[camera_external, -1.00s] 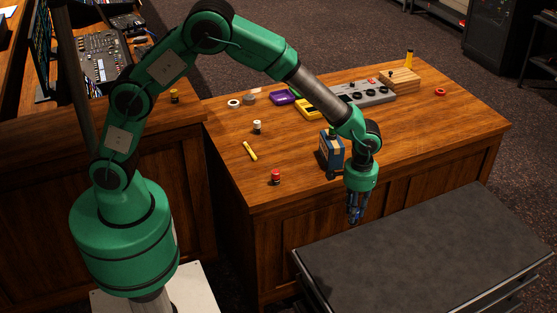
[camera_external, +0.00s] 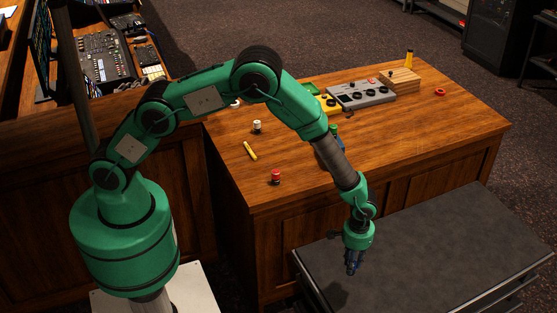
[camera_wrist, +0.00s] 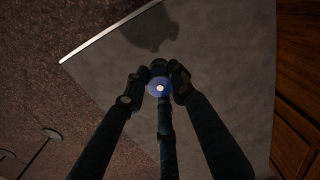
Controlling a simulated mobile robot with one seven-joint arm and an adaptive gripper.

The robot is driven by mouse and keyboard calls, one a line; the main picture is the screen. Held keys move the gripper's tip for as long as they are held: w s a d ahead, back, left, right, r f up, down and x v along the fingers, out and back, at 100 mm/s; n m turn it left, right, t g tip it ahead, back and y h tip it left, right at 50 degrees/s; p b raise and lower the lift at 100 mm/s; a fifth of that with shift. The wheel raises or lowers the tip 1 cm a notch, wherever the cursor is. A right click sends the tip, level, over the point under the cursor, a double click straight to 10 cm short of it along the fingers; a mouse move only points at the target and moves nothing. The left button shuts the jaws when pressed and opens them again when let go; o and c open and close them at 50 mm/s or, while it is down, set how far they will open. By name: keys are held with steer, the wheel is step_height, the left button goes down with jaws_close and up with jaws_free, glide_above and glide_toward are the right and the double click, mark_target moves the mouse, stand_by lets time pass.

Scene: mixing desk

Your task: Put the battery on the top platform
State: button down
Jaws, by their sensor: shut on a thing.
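The battery (camera_wrist: 159,88) shows end-on in the wrist view as a small blue disc with a pale centre, held between the fingertips. My gripper (camera_external: 352,268) is shut on it and points down above the near-left part of the top platform. The top platform (camera_external: 460,245) is the flat dark grey surface of a low cart in front of the desk. It also fills much of the wrist view (camera_wrist: 225,60). The gap between the battery and the platform is hard to judge. In the external view the battery cannot be told apart from the fingers.
The wooden desk (camera_external: 420,140) stands behind the platform. On it are a grey control box (camera_external: 362,94), a red-topped item (camera_external: 276,178), a yellow stick (camera_external: 250,151) and a small white-topped item (camera_external: 257,126). The platform is otherwise bare. A blue item on the desk is mostly behind my arm.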

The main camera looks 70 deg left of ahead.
step_height(320, 180, down, 6)
steer(key=shift+r, duration=0.1)
stand_by(0.4)
steer(key=b, duration=0.3)
glide_above(392, 294)
steer(key=shift+f, duration=0.7)
steer(key=shift+f, duration=0.1)
steer(key=shift+f, duration=1.7)
steer(key=shift+f+b, duration=0.15)
steer(key=shift+b, duration=0.2)
steer(key=c, duration=1.5)
jaws_free()
steer(key=shift+o, duration=0.2)
